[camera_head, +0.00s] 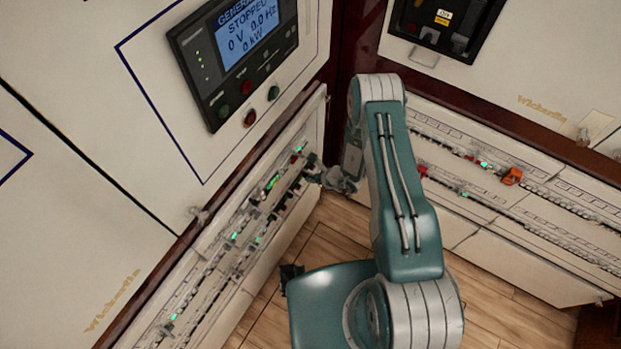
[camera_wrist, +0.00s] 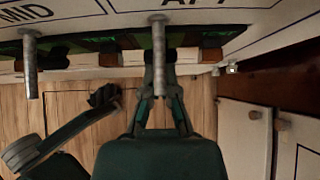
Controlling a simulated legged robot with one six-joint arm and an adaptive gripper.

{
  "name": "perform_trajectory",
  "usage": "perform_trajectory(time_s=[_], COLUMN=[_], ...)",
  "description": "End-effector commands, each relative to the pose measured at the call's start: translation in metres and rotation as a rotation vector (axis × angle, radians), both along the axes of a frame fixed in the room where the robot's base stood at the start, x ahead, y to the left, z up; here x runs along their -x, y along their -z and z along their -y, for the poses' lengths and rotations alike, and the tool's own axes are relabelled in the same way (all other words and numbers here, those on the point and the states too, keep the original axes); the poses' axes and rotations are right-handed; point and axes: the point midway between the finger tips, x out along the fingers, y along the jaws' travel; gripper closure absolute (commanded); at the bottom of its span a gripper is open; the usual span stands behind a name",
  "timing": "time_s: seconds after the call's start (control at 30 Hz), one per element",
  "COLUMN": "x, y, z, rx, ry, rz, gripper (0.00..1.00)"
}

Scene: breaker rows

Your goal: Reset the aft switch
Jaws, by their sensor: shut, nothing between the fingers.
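The switch row is on the left-hand panel (camera_head: 228,235) in the head view. In the wrist view, a grey metal lever (camera_wrist: 158,50) hangs below a partly cut-off label that appears to read AFT. Another grey lever (camera_wrist: 30,65) hangs below the label MID to its left. My gripper (camera_head: 316,173) is at the far end of the left panel's rows. In the wrist view my gripper (camera_wrist: 161,65) is shut and empty, with its fingers partly hidden by the AFT lever. I cannot tell whether they touch it.
A generator display (camera_head: 240,55) reading STOPPED is above the left panel. Another panel (camera_head: 520,180) with breaker rows and an orange part (camera_head: 512,176) stands to the right. Wooden floor (camera_head: 325,240) shows between the panels, which meet at a corner behind my arm.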

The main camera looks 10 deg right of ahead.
Motion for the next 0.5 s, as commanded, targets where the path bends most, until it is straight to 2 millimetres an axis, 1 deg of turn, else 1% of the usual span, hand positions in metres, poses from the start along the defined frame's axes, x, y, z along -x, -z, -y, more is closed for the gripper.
perform_trajectory(time_s=[0.2,0.5], x=[-0.0004,-0.0007], y=[-0.0098,-0.012], z=[0.0002,-0.0001], rx=[0.0,-0.001], ry=[0.001,0.0], rz=[0.001,0.003], gripper=[1.0,1.0])
